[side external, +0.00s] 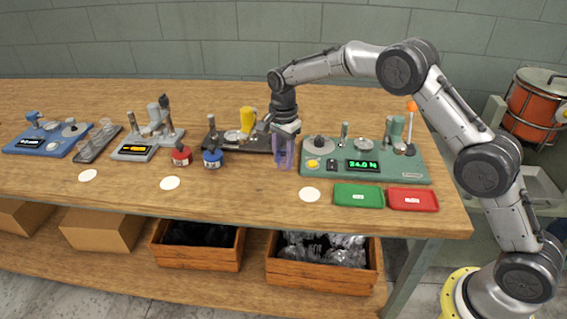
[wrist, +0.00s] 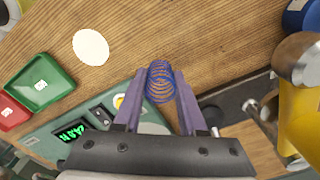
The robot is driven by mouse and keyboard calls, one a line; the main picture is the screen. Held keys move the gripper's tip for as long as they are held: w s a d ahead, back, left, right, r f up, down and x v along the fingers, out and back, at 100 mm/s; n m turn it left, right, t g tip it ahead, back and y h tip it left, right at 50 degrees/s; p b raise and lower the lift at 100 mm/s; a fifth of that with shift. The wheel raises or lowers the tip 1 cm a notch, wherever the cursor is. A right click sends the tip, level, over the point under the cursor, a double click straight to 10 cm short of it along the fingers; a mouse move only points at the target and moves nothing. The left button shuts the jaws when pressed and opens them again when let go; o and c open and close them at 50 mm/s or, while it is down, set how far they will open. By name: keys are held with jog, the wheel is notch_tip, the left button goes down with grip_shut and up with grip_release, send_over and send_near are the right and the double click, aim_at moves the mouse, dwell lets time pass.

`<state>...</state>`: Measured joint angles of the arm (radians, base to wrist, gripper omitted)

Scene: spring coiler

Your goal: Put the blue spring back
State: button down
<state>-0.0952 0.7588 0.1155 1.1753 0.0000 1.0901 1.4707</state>
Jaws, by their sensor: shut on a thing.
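The blue spring (wrist: 160,82) is a coil of blue wire in the wrist view. It sits between the two purple fingers of my gripper (wrist: 157,93), which is shut on it. In the side view my gripper (side external: 284,155) points down over the wooden table, in the gap between the green machine (side external: 390,174) and the dark machine (side external: 220,147). The spring is hard to make out there between the fingers. I cannot tell whether it touches the table.
A green tray (side external: 358,195) and a red tray (side external: 413,199) lie at the front right. A white disc (side external: 310,194) lies left of them. A blue pot (side external: 212,159) and a red pot (side external: 181,156) stand left of my gripper. A yellow cylinder (side external: 247,119) stands behind. The front table strip is mostly clear.

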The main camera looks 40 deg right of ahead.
jog(key=shift+f, duration=1.05)
jog(key=shift+f, duration=0.15)
jog(key=shift+c, duration=2.4)
grip_release()
